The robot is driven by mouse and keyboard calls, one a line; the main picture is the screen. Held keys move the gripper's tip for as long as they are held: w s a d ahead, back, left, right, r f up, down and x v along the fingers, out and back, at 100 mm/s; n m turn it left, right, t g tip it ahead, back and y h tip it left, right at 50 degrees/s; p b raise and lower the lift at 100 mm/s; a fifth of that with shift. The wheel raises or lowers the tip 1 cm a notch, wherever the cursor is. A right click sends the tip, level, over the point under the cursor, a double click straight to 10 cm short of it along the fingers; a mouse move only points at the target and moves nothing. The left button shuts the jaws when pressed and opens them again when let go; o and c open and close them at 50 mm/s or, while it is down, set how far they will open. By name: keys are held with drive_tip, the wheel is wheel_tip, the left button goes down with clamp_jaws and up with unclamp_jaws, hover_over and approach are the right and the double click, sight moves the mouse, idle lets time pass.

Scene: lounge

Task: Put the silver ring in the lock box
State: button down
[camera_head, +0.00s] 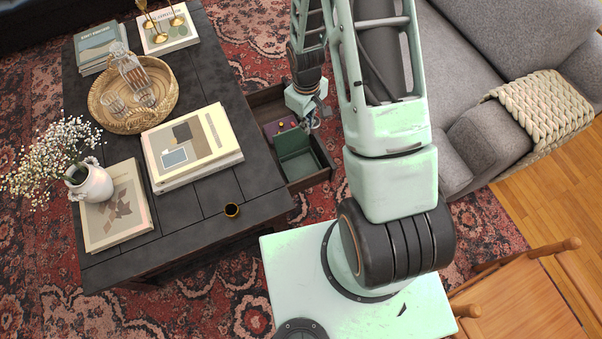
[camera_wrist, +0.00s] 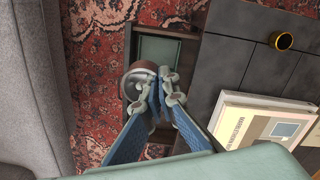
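I cannot make out a silver ring in either view. A green box (camera_head: 300,166), which looks like an open lock box, sits in the pulled-out drawer. It also shows in the wrist view (camera_wrist: 160,50). My gripper (camera_head: 311,121) is low over the drawer, just behind the green box. In the wrist view my gripper (camera_wrist: 158,90) has its blue fingers drawn close together at the tips. I cannot tell whether they are fully shut or hold anything small.
The open drawer (camera_head: 325,160) juts from the dark coffee table (camera_head: 205,215). Books (camera_head: 190,145), a woven tray (camera_head: 168,112) and a white vase (camera_head: 92,184) are also there. A grey sofa (camera_head: 460,85) is to the right.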

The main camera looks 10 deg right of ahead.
sight(303, 172)
drive_tip(key=w+f+n+b, duration=0.1)
drive_tip(key=f+n+b, duration=0.4)
drive_tip(key=f, duration=0.7)
drive_tip(key=w+f+n+b, duration=0.2)
drive_tip(key=f+n+b, duration=0.3)
drive_tip(key=f+b, duration=0.4)
drive_tip(key=w+f+n+b, duration=0.2)
drive_tip(key=f+n+b, duration=0.3)
drive_tip(key=f, duration=1.2)
drive_tip(key=shift+d+f+y+b, duration=0.15)
drive_tip(key=shift+f+y+b, duration=0.15)
drive_tip(key=shift+b, duration=1.1)
drive_tip(key=shift+f, duration=0.2)
drive_tip(key=c, duration=2.4)
unclamp_jaws()
drive_tip(key=shift+s, duration=0.1)
drive_tip(key=shift+r, duration=0.1)
wheel_tip(303, 172, up, 12)
drive_tip(key=p, duration=0.3)
drive_tip(key=shift+s+d+r, duration=0.1)
drive_tip(key=shift+s+r, duration=0.05)
